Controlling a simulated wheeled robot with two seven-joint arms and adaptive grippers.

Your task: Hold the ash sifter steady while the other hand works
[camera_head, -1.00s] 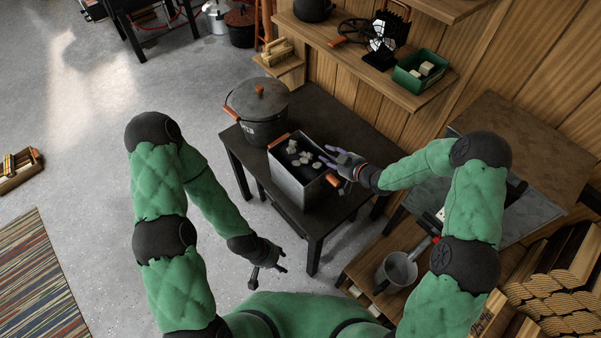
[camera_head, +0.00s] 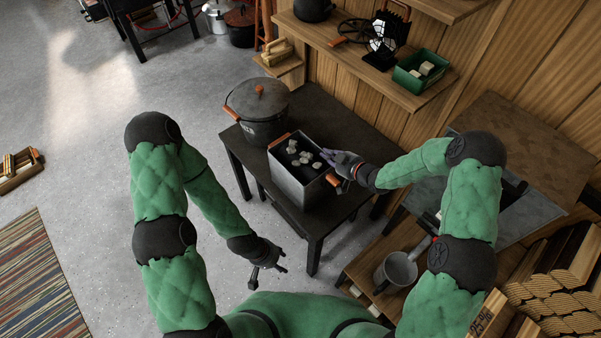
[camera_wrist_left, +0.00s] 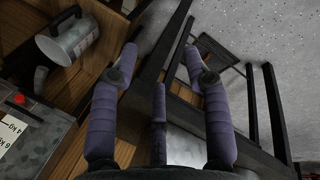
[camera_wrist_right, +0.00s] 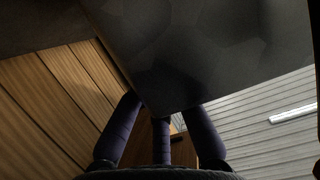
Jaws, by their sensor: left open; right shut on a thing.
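The ash sifter (camera_head: 302,190), a grey metal box with wooden end handles and pale lumps inside, stands upright on the dark table. My right gripper (camera_head: 338,160) is shut on the sifter at its right end, by the rim near the orange-brown handle. The exact contact is hidden by the fingers. In the right wrist view a dark grey surface (camera_wrist_right: 200,50) fills the space before the fingers. My left gripper (camera_head: 272,262) is open and empty, low in front of the table. In the left wrist view its fingers (camera_wrist_left: 161,62) are spread with nothing between them.
A lidded ash bucket (camera_head: 257,108) stands behind the sifter on the dark table (camera_head: 330,118). A metal scoop or jug (camera_head: 397,270) sits on the low wooden shelf at right. A wall shelf (camera_head: 345,55) holds a green box (camera_head: 421,70).

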